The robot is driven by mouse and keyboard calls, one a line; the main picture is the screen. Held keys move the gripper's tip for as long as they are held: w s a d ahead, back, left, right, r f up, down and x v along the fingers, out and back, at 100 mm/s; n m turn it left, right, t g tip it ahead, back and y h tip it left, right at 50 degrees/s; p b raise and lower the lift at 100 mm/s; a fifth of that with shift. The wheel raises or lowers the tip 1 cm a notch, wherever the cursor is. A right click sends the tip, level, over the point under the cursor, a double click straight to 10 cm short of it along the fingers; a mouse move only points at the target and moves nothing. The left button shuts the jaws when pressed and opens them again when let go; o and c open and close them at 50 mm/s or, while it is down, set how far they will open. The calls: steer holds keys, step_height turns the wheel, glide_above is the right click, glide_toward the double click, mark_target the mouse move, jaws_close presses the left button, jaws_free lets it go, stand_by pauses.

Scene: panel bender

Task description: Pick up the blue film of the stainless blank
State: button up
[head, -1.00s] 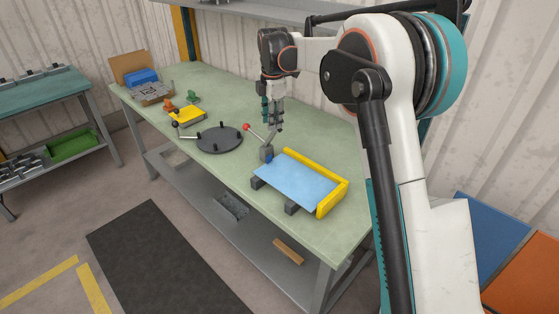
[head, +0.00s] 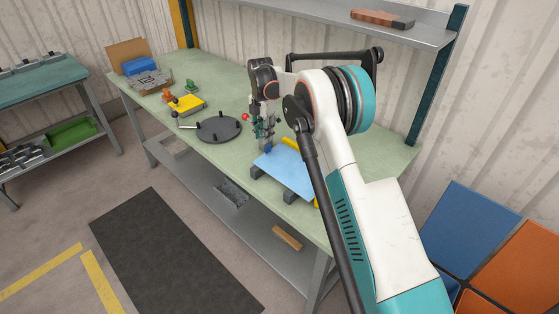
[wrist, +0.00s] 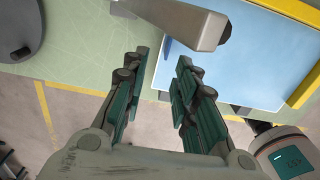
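The stainless blank shows as a flat sheet covered with light blue film (head: 283,172), resting on dark blocks on the green bench. It also shows in the wrist view at the upper right (wrist: 240,62). A small darker blue tab (wrist: 168,46) stands at the sheet's near-left edge; it also shows in the head view (head: 268,150). My gripper (wrist: 162,62) is open, with the tab between and beyond its fingertips in the picture. I cannot tell whether a finger touches it. In the head view my gripper (head: 266,138) is low over that corner.
A grey clamp arm (wrist: 180,20) crosses close ahead of the fingers. A red-knobbed lever (head: 245,117) and a round dark plate (head: 219,129) stand to the left. A yellow stop (wrist: 305,85) edges the sheet. The front right of the bench is partly hidden by my arm.

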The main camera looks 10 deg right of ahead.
mark_target(280, 157)
steer(key=shift+s+d+f+b, duration=0.15)
steer(key=shift+f+b, duration=0.1)
steer(key=shift+f, duration=1.3)
steer(key=shift+s+d+f+b, duration=0.15)
steer(key=shift+f+b, duration=0.05)
steer(key=shift+f, duration=1.35)
jaws_close()
